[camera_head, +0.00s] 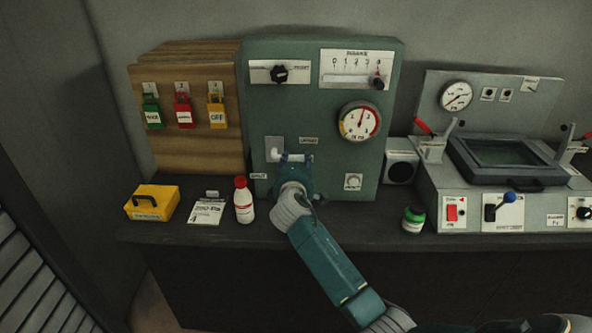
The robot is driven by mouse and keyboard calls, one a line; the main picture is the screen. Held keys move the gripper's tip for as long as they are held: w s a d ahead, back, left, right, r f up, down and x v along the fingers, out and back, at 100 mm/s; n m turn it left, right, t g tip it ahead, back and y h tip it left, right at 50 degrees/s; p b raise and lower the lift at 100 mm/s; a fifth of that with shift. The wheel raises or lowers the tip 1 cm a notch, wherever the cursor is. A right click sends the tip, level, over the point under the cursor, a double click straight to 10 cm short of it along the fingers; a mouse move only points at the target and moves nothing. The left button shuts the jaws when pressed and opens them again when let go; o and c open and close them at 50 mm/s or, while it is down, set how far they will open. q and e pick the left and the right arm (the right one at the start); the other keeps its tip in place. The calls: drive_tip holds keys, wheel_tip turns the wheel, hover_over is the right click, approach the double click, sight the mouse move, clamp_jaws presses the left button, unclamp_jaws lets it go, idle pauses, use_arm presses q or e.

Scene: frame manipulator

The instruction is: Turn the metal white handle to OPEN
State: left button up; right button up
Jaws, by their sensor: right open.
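The white metal handle (285,155) is on the lower front of the green panel box (335,118). It lies roughly level, beside a small grey plate. A small label (259,176) at its lower left seems to read SHUT. Another small label (308,141) at its upper right is too small to read surely. My right gripper (293,163) is open at the handle, and its blue and grey body covers the area just below it. I cannot tell whether the fingers touch the handle or are around it. My left gripper is not in view.
A white bottle with a red cap (244,203) stands left of my right arm. A yellow box (152,204) and a card (208,210) lie farther left. A green jar (413,219) stands right of the arm, beside a grey machine (440,187). Padlocks hang on the wooden board (200,148).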

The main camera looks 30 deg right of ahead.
drive_tip(key=v, duration=0.6)
drive_tip(key=shift+s, duration=0.25)
drive_tip(key=shift+a+r, duration=0.1)
